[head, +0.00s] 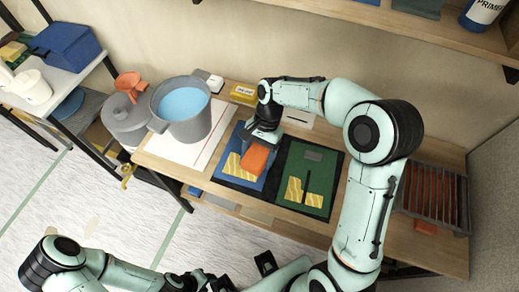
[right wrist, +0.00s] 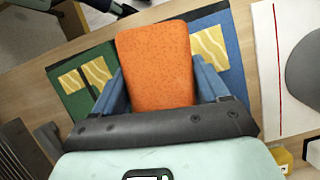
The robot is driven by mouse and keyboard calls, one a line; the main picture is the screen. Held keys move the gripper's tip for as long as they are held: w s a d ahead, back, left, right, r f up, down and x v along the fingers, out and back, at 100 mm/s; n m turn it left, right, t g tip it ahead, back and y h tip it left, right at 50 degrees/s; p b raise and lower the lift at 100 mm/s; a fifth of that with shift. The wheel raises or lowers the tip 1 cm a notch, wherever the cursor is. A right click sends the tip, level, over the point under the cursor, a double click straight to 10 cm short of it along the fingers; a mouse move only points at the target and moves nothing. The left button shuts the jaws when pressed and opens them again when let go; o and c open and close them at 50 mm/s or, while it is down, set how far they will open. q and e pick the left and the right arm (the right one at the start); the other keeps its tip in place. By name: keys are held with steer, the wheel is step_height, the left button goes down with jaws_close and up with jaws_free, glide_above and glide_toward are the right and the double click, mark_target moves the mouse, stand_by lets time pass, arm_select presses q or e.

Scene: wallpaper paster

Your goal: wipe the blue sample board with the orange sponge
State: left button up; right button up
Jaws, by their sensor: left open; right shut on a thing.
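The orange sponge (head: 257,158) is held between the fingers of my right gripper (head: 261,138), over the right part of the blue sample board (head: 247,133). In the right wrist view the sponge (right wrist: 155,65) fills the space between the blue fingers, and the blue board (right wrist: 233,75) shows beyond it. I cannot tell whether the sponge touches the board. The board bears a yellow patterned patch (head: 233,167), partly hidden by the sponge. My left gripper (head: 267,263) is open and empty, low in the head view and away from the boards; it is partly cut off.
A green sample board (head: 317,187) lies right of the blue one. A grey pot of blue liquid (head: 182,102) stands to the left on the wooden table (head: 165,152). A slatted rack (head: 433,200) is at the right. A shelf (head: 385,18) overhangs the back.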

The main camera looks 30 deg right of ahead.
arm_select(q)
steer(key=shift+r, duration=0.15)
arm_select(e)
steer(key=shift+r, duration=0.1)
steer(key=shift+f+b, duration=1.4)
steer(key=shift+f, duration=1.95)
arm_select(q)
steer(key=f, duration=0.1)
steer(key=s+f, duration=0.1)
steer(key=f, duration=0.1)
steer(key=shift+s+f, duration=0.15)
